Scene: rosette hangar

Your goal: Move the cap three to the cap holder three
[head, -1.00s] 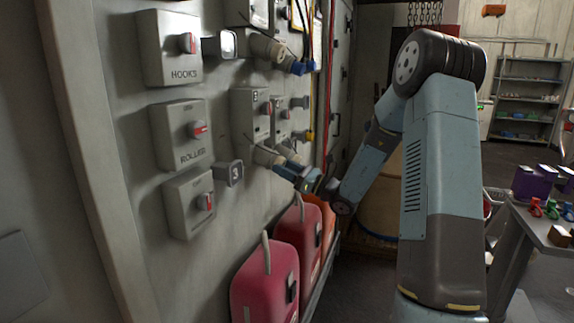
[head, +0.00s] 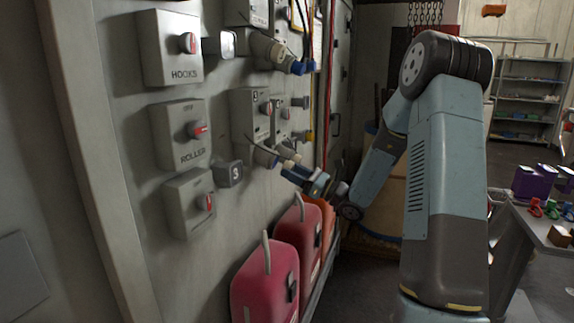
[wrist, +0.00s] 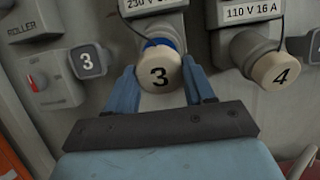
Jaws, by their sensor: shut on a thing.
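Cap three, a cream round cap marked 3 (wrist: 159,75), is between the blue fingers of my gripper (wrist: 163,82) in the wrist view, and the gripper is shut on it. A blue socket rim (wrist: 157,44) shows just behind the cap. In the head view my gripper (head: 287,170) is a little right of the blue socket (head: 265,157), with the cap at its fingertips. Cap holder three, a dark grey square block marked 3 (wrist: 88,61), is on the wall to the left; it also shows in the head view (head: 229,173), and no cap shows on it.
Cap four (wrist: 277,70) sits on its socket close to the right. The ROLLER switch box (head: 180,134) and a lower switch box (head: 189,203) stick out at the left. Red canisters (head: 271,270) stand below. A thin cord hangs by the socket.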

